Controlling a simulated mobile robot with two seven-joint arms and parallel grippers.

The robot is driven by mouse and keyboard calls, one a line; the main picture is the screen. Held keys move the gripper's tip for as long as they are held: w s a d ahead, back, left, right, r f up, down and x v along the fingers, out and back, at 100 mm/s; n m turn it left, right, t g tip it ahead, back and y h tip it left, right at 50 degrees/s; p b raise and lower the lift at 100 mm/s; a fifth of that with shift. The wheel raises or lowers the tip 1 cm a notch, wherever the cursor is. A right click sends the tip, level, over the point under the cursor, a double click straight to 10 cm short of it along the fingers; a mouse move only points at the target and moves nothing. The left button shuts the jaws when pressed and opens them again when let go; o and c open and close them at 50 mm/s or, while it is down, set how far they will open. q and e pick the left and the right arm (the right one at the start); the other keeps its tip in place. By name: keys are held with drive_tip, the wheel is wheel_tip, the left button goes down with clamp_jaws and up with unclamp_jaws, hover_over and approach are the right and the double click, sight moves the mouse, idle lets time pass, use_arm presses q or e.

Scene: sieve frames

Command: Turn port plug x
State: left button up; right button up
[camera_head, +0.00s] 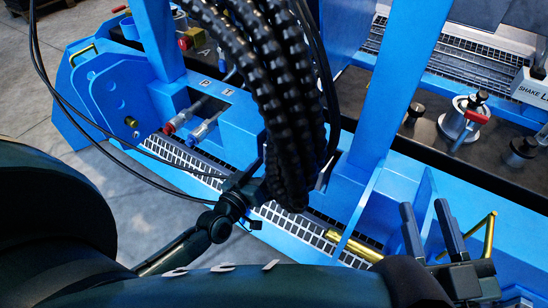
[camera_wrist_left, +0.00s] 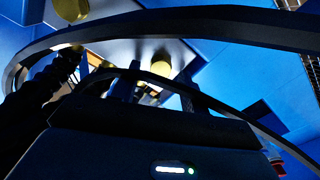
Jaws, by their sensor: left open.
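I cannot tell which part is port plug x. A blue frame (camera_head: 235,112) carries ports marked P and T, with red and blue couplings (camera_head: 171,127) joined to hoses. In the left wrist view, brass-coloured round parts (camera_wrist_left: 161,68) sit on a pale plate (camera_wrist_left: 130,48) beyond my left gripper (camera_wrist_left: 157,88). Its dark fingers are apart, and I see nothing held between them. In the head view I cannot make out its fingertips. My right gripper (camera_head: 426,212) is open and empty at the lower right, near a yellow handle (camera_head: 482,238).
Thick black hoses (camera_head: 285,100) hang across the middle and hide part of the frame. Thin black cables loop at the left. Blue uprights (camera_head: 378,100) stand between the bays. A silver valve with a red tag (camera_head: 463,118) stands at the right. Bare floor (camera_head: 35,95) shows at the left.

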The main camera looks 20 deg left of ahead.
use_arm(q)
drive_tip(key=shift+w, duration=0.15)
clamp_jaws()
use_arm(e)
drive_tip(key=shift+r, duration=0.1)
idle(0.3)
use_arm(q)
drive_tip(key=shift+r, duration=0.1)
use_arm(e)
drive_tip(key=shift+r, duration=0.1)
